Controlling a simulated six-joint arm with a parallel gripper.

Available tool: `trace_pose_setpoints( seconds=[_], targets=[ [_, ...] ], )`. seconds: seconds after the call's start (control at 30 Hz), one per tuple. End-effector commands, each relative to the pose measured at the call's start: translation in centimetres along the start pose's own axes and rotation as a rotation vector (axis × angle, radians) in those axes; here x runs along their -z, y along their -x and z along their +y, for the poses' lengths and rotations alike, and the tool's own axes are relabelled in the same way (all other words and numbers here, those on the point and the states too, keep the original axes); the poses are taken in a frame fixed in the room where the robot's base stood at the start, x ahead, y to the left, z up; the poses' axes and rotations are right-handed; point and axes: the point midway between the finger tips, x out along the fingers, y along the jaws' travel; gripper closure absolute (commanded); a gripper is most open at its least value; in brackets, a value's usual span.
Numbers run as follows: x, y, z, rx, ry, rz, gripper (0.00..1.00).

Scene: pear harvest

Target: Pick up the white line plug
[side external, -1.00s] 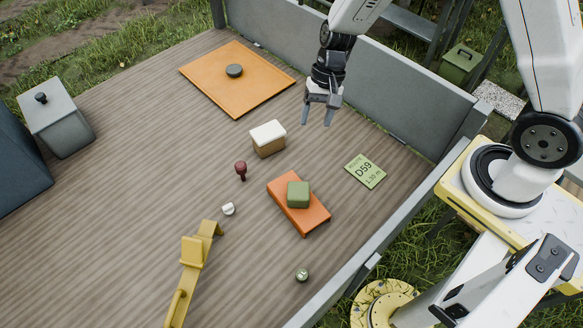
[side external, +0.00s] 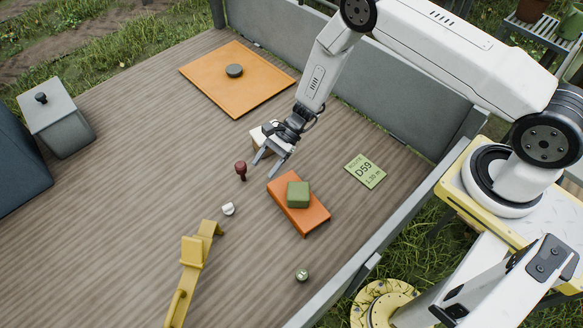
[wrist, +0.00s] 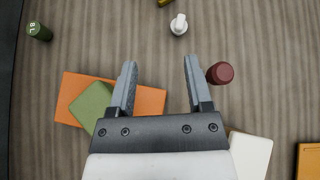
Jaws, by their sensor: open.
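The white line plug (side external: 228,209) is a small white piece on the wooden deck, near the bent end of the yellow tool. In the wrist view the plug (wrist: 179,24) lies at the top, beyond my fingertips and slightly right of centre between them. My gripper (side external: 268,166) is open and empty above the deck, up and to the right of the plug in the side view. In the wrist view my gripper (wrist: 160,65) shows bare deck between its fingers. The gripper is apart from the plug.
A dark red knob (side external: 241,170) stands close to my fingers. An orange block (side external: 313,216) carries a green cube (side external: 298,194). A white-topped box (side external: 266,146) is partly behind my gripper. A yellow tool (side external: 190,266) and a green round piece (side external: 302,274) lie on the deck.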

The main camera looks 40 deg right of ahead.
Motion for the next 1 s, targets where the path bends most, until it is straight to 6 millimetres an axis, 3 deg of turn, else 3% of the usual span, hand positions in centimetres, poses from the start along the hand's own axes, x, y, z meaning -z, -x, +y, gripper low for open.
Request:
trace_pose_setpoints(
  seconds=[0.2,0.43,1.0],
  targets=[
    [2.8,-3.3,-0.1,0.099,-0.138,-0.103,0.35],
    [4.7,-5.2,-0.1,0.178,-0.230,-0.176,0.35],
    [5.1,-6.8,-0.3,0.205,-0.257,-0.200,0.35]
  ],
)
